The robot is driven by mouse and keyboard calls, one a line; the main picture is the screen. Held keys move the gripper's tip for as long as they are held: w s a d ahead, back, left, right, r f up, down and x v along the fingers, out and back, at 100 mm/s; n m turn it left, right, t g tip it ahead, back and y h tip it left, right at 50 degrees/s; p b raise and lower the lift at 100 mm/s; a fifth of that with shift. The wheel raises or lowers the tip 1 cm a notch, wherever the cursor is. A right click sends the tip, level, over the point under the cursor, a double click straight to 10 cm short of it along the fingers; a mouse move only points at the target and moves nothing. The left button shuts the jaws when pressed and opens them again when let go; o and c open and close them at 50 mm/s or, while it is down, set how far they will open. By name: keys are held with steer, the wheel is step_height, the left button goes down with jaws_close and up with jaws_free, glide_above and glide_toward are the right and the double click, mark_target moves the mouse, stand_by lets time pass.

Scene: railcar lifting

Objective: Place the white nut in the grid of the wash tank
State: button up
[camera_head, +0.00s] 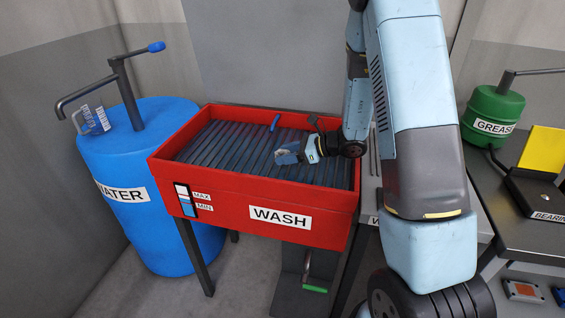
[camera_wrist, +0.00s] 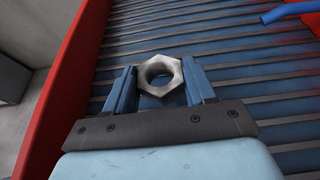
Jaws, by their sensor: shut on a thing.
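The white nut (camera_wrist: 159,76) is a pale hexagonal ring with a round hole. It sits between the two blue fingers of my gripper (camera_wrist: 160,88), which is shut on it. In the head view my gripper (camera_head: 286,155) is over the wash tank (camera_head: 250,188), a red open box labelled WASH. Inside the tank is a grid of dark slats (camera_head: 227,146), also seen below the nut in the wrist view (camera_wrist: 225,58). The nut appears above the slats; the exact gap is hard to tell. In the head view the nut is small and unclear.
A blue hose end (camera_head: 275,122) hangs at the tank's back. A blue WATER barrel (camera_head: 140,165) with a pump stands left. At right are a green GREASE can (camera_head: 492,108) and a yellow plate (camera_head: 542,150) on a bench. The tank's red walls (camera_wrist: 78,75) stand around the grid.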

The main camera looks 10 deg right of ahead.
steer(key=shift+f, duration=1.55)
steer(key=o, duration=1.2)
steer(key=shift+o, duration=0.2)
